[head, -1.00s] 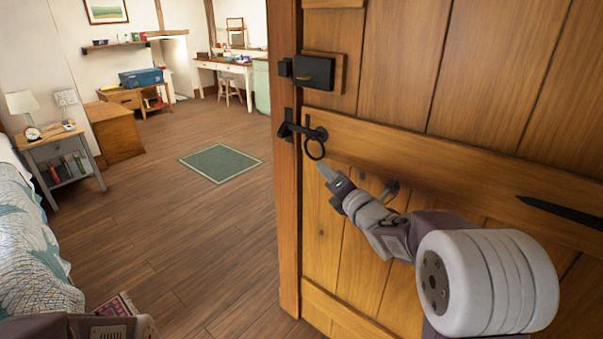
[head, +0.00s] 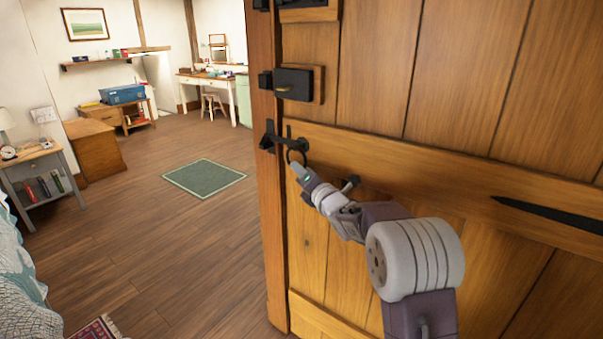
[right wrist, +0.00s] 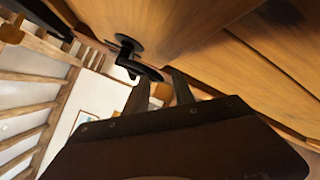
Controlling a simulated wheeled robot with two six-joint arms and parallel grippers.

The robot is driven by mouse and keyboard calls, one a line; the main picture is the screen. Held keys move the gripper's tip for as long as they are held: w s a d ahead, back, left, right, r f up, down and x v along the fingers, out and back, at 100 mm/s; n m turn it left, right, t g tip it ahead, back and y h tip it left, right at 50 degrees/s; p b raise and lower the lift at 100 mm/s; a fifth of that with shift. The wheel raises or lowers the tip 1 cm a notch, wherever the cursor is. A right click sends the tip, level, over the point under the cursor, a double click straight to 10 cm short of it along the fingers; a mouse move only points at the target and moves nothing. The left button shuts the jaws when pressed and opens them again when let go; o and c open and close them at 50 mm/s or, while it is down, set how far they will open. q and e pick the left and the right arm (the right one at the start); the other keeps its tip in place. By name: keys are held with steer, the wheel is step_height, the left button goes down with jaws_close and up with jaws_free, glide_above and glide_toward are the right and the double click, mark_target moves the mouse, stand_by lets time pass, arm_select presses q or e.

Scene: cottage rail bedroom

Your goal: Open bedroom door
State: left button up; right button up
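The plank door (head: 400,70) fills the right of the head view. The latch bar reaches to the wooden post (head: 272,220) beside the door. My right gripper (head: 297,170) is at the ring, just below the latch. In the right wrist view its two fingers (right wrist: 162,80) stand apart, with the black handle (right wrist: 130,52) just ahead of their tips. The end of the handle shows close to the gap between them; I cannot tell whether they touch it. My left gripper is out of view.
A black lock box (head: 296,84) is above the latch. Bare wood floor (head: 190,240) with a green rug (head: 205,178) lies left of the door. The bed (head: 20,290) and grey nightstand (head: 40,180) are at the far left.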

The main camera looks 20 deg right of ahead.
jaws_close()
steer(key=shift+f, duration=0.15)
stand_by(1.2)
